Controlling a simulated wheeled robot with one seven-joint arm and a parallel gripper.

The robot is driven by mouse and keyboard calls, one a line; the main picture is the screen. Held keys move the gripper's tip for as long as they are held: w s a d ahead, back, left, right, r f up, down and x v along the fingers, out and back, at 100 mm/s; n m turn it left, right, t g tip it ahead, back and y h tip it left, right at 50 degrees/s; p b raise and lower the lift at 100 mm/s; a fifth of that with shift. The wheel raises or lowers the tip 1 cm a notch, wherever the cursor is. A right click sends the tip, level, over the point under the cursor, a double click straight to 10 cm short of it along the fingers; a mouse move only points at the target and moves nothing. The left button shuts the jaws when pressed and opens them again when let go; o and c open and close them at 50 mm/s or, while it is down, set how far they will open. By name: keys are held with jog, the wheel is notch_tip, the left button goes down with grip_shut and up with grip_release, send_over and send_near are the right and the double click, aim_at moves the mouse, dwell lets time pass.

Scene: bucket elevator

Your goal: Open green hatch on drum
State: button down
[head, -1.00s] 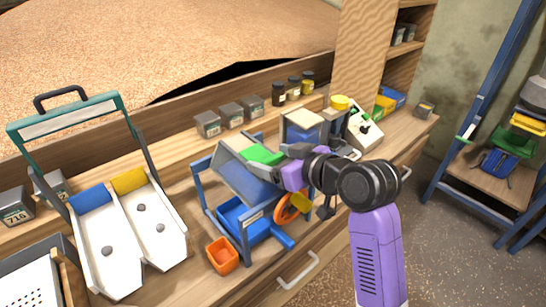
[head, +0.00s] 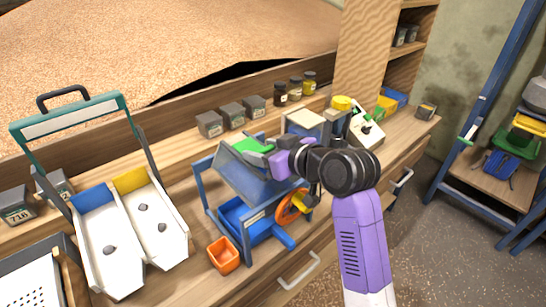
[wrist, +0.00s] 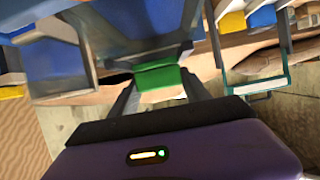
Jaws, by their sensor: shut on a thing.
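The drum (head: 250,182) is a grey, see-through box-like body in a blue frame on the workbench, left of my arm. The green hatch (head: 247,145) is at its upper edge. My gripper (head: 268,151) reaches in from the right and is shut on the green hatch. In the wrist view the green piece (wrist: 158,84) sits between the two dark fingers. The hatch's far edge and the drum's opening are partly hidden by the gripper, so I cannot tell how far the hatch stands open.
An orange handwheel (head: 291,206) is on the drum frame's right side, below my wrist. A blue tray (head: 238,213) lies under the drum and an orange cup (head: 223,255) stands in front. Grey boxes (head: 231,115) line the ledge behind. White chutes (head: 125,237) stand left.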

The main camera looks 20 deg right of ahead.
aim_at(253, 150)
jog(key=w, duration=0.2)
jog(key=w+a, duration=0.1)
jog(key=w, duration=0.1)
jog(key=shift+w+a, duration=0.1)
jog(key=shift+a, duration=0.05)
jog(key=c, duration=0.5)
grip_release()
jog(key=shift+b+v, duration=0.55)
jog(key=shift+v, duration=3.4)
